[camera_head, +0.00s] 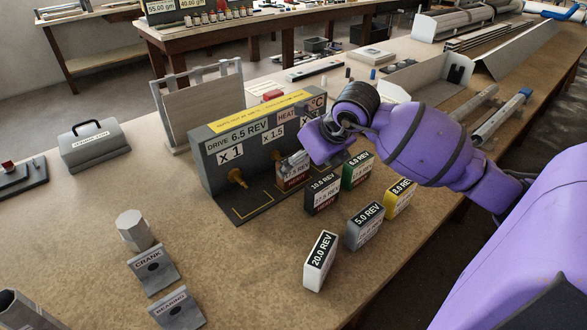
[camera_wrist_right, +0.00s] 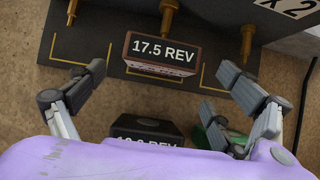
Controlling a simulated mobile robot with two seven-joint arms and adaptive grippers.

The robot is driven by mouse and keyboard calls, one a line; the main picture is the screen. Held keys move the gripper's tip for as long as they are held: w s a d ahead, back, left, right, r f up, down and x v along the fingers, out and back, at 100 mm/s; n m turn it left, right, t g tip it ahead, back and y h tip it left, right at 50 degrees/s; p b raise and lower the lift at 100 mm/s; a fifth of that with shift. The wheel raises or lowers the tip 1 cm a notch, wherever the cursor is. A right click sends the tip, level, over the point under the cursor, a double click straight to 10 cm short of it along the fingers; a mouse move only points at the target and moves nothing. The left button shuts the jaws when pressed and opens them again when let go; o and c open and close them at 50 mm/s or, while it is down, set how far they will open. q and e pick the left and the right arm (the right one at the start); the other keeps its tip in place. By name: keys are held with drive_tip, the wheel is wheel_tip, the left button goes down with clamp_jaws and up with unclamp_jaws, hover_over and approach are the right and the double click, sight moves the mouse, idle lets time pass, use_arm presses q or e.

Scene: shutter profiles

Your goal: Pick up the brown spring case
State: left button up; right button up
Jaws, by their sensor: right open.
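The brown spring case (camera_wrist_right: 160,62), labelled 17.5 REV on its dark top, sits in the middle marked bay of the grey drive stand (camera_head: 268,208). In the head view the brown case (camera_head: 290,186) shows only its lower front, behind and below my gripper. My right gripper (camera_wrist_right: 158,84) is open, its fingers apart to the left and right of the case in the wrist view, with no contact visible. In the head view my right gripper (camera_head: 296,162) hangs over the case, its fingers partly hidden. My left gripper is not in view.
Black 10.0 REV (camera_head: 322,194), green (camera_head: 357,171), yellow 8.0 REV (camera_head: 400,199), grey 5.0 REV (camera_head: 363,228) and white 20.0 REV (camera_head: 319,263) cases stand in front of the stand. Crank (camera_head: 155,270) and bearing brackets (camera_head: 177,308) are at the lower left.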

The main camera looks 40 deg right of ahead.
sight(297, 167)
drive_tip(key=x, duration=0.5)
drive_tip(key=shift+w+a+f+p, duration=0.1)
drive_tip(key=shift+w+f+p, duration=0.05)
drive_tip(key=shift+p, duration=0.15)
drive_tip(key=shift+c, duration=0.5)
drive_tip(key=c, duration=1.4)
